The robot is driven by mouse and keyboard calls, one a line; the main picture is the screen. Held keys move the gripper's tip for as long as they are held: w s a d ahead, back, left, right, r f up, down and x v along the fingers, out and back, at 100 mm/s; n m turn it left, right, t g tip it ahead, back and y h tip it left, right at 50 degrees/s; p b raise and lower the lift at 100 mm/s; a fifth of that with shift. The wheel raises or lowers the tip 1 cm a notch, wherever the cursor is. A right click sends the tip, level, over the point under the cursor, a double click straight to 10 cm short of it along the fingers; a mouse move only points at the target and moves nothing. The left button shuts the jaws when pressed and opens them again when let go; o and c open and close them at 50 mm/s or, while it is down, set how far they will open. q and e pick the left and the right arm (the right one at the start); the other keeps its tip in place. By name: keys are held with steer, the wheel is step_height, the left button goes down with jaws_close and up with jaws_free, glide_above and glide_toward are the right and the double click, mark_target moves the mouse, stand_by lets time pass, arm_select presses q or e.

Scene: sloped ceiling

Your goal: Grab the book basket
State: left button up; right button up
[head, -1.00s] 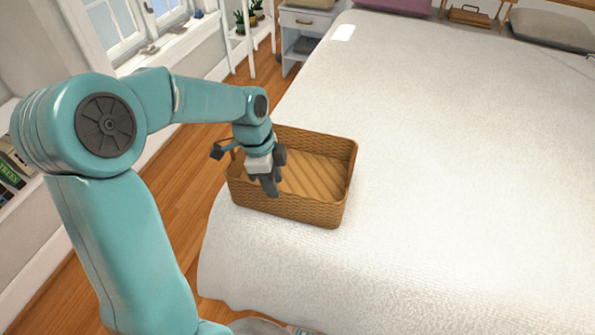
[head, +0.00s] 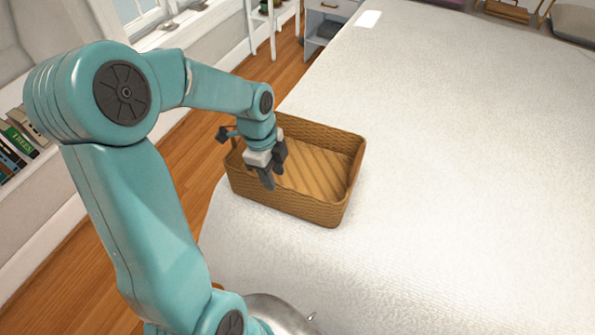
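The book basket (head: 292,201) is a brown woven rectangular basket on the near left part of the bed. It stands upright, and the inside that I can see is empty. My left gripper (head: 273,180) hangs over the left part of the basket, pointing down. Its two dark fingers look apart, with nothing between them. The gripper hides part of the basket's left side and inside, and I cannot tell whether the fingers touch a wall. My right gripper is not in view.
The white bed (head: 450,190) is broad and clear to the right of the basket. Wooden floor (head: 185,165) runs along its left side. Books (head: 18,140) stand on a shelf at the far left. A small nightstand (head: 325,25) is at the back.

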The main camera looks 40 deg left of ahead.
mark_target(277, 184)
arm_select(q)
steer(key=shift+d+f, duration=0.2)
steer(key=shift+f, duration=0.45)
steer(key=f, duration=0.4)
steer(key=shift+d, duration=0.25)
steer(key=shift+w+d+f, duration=0.1)
steer(key=shift+w+f, duration=0.1)
steer(key=shift+f, duration=0.25)
steer(key=shift+s, duration=0.1)
jaws_close()
steer(key=shift+r, duration=0.1)
